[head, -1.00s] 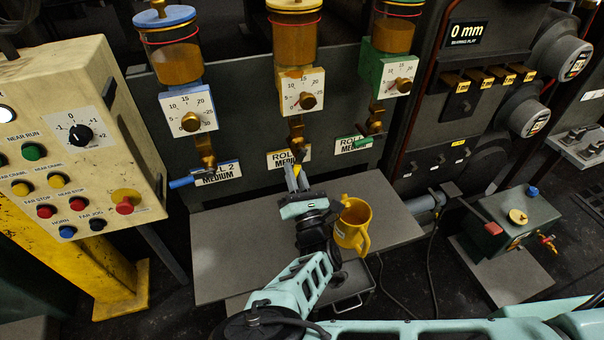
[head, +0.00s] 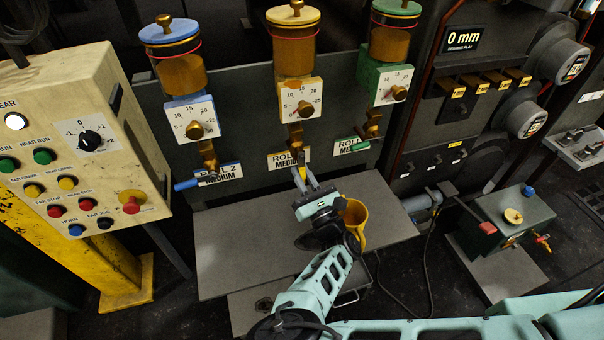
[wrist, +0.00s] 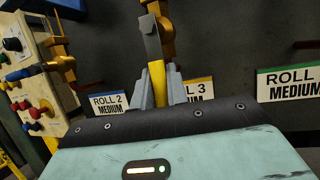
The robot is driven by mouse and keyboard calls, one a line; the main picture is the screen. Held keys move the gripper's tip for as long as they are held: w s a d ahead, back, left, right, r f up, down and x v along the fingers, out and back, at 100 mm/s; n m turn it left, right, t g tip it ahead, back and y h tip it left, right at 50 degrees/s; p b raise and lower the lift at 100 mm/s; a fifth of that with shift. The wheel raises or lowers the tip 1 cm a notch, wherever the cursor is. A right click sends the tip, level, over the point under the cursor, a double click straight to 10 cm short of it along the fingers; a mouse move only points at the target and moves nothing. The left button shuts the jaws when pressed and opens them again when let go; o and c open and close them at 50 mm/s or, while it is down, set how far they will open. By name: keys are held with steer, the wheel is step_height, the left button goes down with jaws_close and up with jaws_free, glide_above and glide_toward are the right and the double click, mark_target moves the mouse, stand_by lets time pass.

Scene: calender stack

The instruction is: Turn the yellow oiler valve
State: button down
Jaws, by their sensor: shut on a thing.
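The yellow oiler valve is the brass fitting (head: 296,137) under the middle oiler, with a yellow lever pointing down and out from the panel. The yellow lever (wrist: 158,78) shows in the wrist view between two grey fingers, with a dark grey plate-like piece above it. My gripper (head: 305,178) is shut on this lever in front of the ROLL 3 label (head: 284,160). The fingers partly hide the lever, and its exact angle is hard to tell.
The blue valve handle (head: 186,185) is to the left and the green valve handle (head: 346,144) to the right. A control box (head: 70,130) stands at the left.

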steer(key=shift+d, duration=0.1)
steer(key=c, duration=1.4)
jaws_free()
steer(key=b+v, duration=0.3)
steer(key=v, duration=1.4)
steer(key=shift+s+d, duration=0.15)
steer(key=shift+s, duration=0.05)
